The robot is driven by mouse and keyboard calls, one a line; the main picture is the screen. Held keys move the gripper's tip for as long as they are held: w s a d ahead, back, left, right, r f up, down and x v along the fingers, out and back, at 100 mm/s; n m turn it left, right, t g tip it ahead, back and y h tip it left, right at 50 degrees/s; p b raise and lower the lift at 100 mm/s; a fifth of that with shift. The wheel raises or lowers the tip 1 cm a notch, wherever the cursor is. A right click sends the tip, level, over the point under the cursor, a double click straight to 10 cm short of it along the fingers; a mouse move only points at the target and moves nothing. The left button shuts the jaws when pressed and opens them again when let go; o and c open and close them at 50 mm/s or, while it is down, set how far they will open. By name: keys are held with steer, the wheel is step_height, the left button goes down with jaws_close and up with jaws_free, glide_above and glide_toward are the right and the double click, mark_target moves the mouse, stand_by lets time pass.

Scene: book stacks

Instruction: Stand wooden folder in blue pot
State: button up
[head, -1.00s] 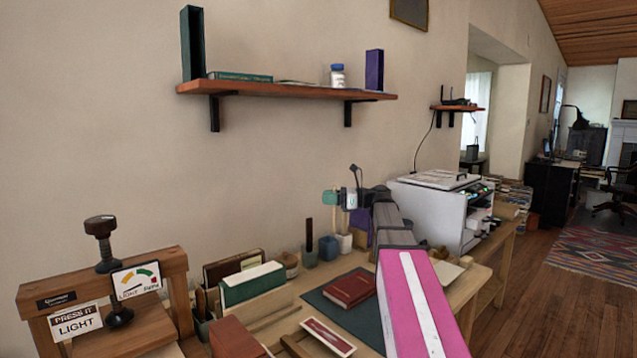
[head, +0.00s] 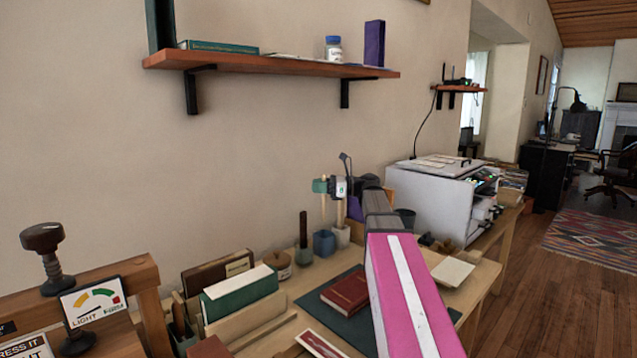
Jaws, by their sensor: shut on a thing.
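The blue pot (head: 325,244) is small and stands near the back of the workbench, by the wall, in the head view. My gripper (head: 321,187) is above it, small and far off, with green at its tip. It is shut on the wooden folder (head: 323,212), a thin pale upright stick directly above the pot. The folder's lower end appears at the pot's mouth. I cannot tell whether it is inside, or just above or in front of the rim.
A whitish pot (head: 342,237) stands right beside the blue one. A grey pot (head: 303,256) with a dark stick stands left, beside a lidded brown jar (head: 278,265). A red book (head: 345,292) lies on a dark mat. A white machine (head: 432,200) stands right; a shelf (head: 270,64) hangs above.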

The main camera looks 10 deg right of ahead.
step_height(320, 180, down, 10)
steer(key=shift+r, duration=0.2)
stand_by(0.9)
steer(key=o, duration=1)
steer(key=s+d, duration=0.2)
steer(key=d, duration=0.8)
steer(key=shift+d, duration=0.3)
